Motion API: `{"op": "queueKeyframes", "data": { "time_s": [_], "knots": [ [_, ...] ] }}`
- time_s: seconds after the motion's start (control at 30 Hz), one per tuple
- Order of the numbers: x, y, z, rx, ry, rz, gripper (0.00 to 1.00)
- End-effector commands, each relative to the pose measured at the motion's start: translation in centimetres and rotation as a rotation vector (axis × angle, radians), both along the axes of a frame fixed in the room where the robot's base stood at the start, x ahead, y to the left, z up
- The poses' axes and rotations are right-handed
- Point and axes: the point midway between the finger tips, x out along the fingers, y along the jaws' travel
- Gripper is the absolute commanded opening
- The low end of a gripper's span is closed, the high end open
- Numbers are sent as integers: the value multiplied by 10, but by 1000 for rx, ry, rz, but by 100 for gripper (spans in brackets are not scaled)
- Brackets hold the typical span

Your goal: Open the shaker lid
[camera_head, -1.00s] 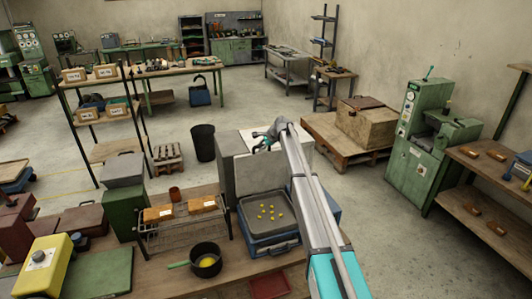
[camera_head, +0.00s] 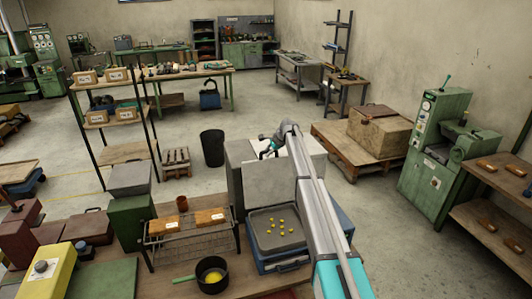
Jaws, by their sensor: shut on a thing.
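My gripper (camera_head: 266,150) is at the end of my long grey arm, at the top of a grey box-like body or panel (camera_head: 266,182). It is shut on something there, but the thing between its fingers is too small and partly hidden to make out. In front of the grey body is a blue-based unit (camera_head: 282,263) with a dark tray (camera_head: 262,224) holding several small yellow pieces. I cannot tell for sure which part is the shaker lid.
A wire rack (camera_head: 190,243) with two orange-brown boxes and a black pan (camera_head: 211,268) stand to the left on the bench. A black bin (camera_head: 212,149) is on the floor behind. A pallet with a wooden crate (camera_head: 379,131) and a green machine (camera_head: 437,150) stand right.

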Motion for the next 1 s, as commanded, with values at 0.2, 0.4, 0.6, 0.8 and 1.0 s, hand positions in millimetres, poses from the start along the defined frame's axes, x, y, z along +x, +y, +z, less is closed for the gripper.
{"op": "queueKeyframes", "data": {
  "time_s": [0.2,0.4,0.6,0.8,1.0],
  "knots": [
    [3,-2,0,-9,-8,-3,28],
    [1,4,0,-7,-6,4,59],
    [0,8,0,-6,-5,7,59],
    [0,8,0,-5,-5,8,59],
    [-6,19,6,42,-4,31,59]
  ]
}}
